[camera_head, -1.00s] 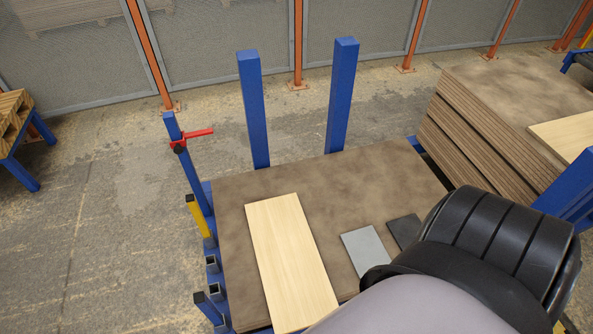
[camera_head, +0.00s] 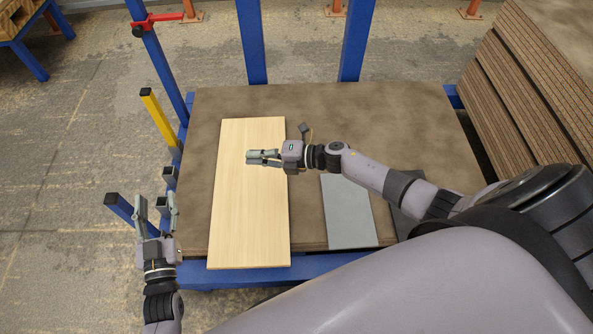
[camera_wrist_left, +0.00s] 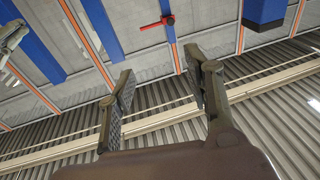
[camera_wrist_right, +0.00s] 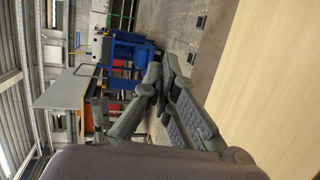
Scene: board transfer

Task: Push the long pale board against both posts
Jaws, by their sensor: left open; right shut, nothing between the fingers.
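The long pale board (camera_head: 243,215) lies flat on the brown sheet stack, its far end apart from the two blue posts, left (camera_head: 251,42) and right (camera_head: 355,40), at the back edge. Its near end reaches the front edge of the stack. My right gripper (camera_head: 262,157) is shut and empty over the board's upper right part; whether it touches cannot be told. In the right wrist view the board (camera_wrist_right: 280,85) fills the right side. My left gripper (camera_head: 156,200) is open and empty, left of the board beside the stack's left edge.
A grey panel (camera_head: 346,215) and a dark panel (camera_head: 408,208) lie right of the board, partly under my right arm. A yellow post (camera_head: 159,118) and a blue post with a red clamp (camera_head: 153,22) stand at the left. Another stack (camera_head: 530,95) stands right.

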